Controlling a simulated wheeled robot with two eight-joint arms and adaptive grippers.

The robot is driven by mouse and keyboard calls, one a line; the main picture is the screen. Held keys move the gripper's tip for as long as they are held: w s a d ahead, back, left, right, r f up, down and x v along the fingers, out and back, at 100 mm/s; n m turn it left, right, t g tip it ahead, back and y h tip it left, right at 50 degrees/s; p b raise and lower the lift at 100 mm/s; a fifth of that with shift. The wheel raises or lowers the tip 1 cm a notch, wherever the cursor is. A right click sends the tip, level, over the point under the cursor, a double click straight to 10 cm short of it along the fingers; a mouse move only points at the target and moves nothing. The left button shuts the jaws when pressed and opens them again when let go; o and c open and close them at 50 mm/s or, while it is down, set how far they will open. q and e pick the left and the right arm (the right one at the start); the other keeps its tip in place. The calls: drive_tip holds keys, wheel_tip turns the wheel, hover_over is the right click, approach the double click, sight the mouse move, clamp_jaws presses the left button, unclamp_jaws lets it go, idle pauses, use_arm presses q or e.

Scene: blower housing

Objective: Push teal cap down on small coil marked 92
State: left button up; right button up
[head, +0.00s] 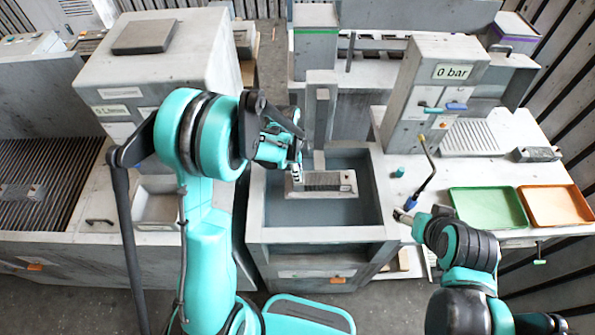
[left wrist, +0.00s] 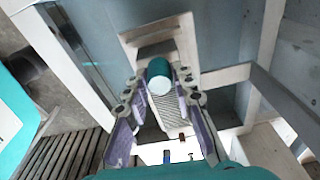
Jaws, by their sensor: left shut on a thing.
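My left gripper (head: 295,168) reaches over the basin in the middle. In the left wrist view its fingers are closed around a teal cap (left wrist: 159,68) with a pale side. A pale finned block (head: 328,181), perhaps the small coil, lies in the basin just under and beside the fingertips. Its ridged face also shows below the cap in the left wrist view (left wrist: 166,112). I cannot tell whether cap and block touch, and no 92 is readable. My right gripper (head: 404,215) is low at the right, by the basin's rim; its fingers are too small to judge.
The basin (head: 378,190) has raised walls around the block. A green tray (head: 487,222) and an orange tray (head: 556,221) lie farther right. A post (head: 321,110) rises behind the basin.

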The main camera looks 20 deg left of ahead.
use_arm(q)
drive_tip(key=shift+f, duration=0.2)
drive_tip(key=o, duration=1)
drive_tip(key=shift+r, duration=0.2)
drive_tip(key=r, duration=0.4)
drive_tip(key=a+r, duration=0.1)
drive_tip(key=r, duration=0.6)
drive_tip(key=shift+s+a+r, duration=0.2)
drive_tip(key=shift+r, duration=0.1)
